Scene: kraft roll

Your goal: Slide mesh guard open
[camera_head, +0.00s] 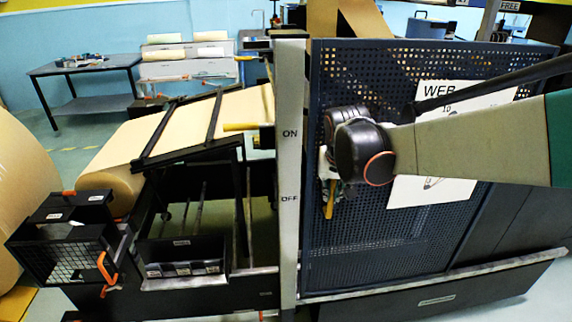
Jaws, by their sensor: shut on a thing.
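The mesh guard (385,235) is a dark blue perforated panel in the right half of the head view. It stands upright, its left edge close beside the pale post marked ON and OFF (289,165). A white sheet with printing (445,192) is on its face. My gripper (328,168) is at the guard's left part, seen partly behind my black wrist. It is shut on a yellow upright handle (329,203), whose lower end shows below the fingers. The upper part of the handle and the exact grip are hidden by my wrist and arm.
Left of the post, a kraft paper web (182,125) runs over black rails above an open frame. A black mesh box (65,250) with orange handles stands front left beside a large paper roll (22,200). A dark table (85,66) stands at the back left.

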